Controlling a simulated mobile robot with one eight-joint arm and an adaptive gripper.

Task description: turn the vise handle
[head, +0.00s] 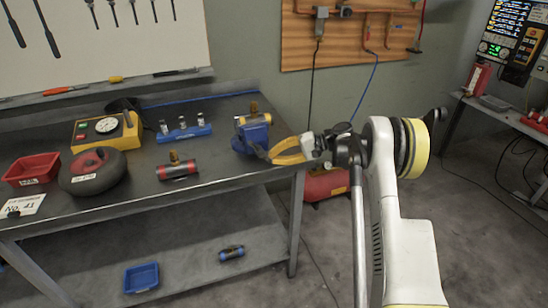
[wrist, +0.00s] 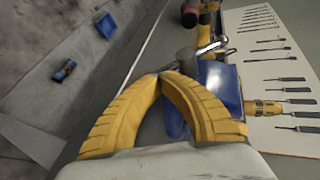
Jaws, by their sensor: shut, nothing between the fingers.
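The blue vise (head: 252,136) stands at the right end of the workbench. A brass-coloured cylinder (head: 253,107) shows at its top. In the wrist view the blue vise (wrist: 222,82) is partly hidden behind my right finger. A thin silver bar (wrist: 211,48), which looks like the vise handle, lies just beyond my fingertips beside a grey round part. In the head view I cannot make out the handle. My gripper (head: 266,155) has yellow fingers and is beside the vise's front right side. In the wrist view my gripper (wrist: 173,73) is shut with the tips together, empty; contact cannot be told.
The workbench (head: 120,205) also holds a red-and-black cylinder (head: 178,170), a blue rack (head: 184,133), a yellow gauge box (head: 106,131), a round dark object (head: 92,171) and a red bin (head: 32,169). A blue bin (head: 141,277) is on the lower shelf.

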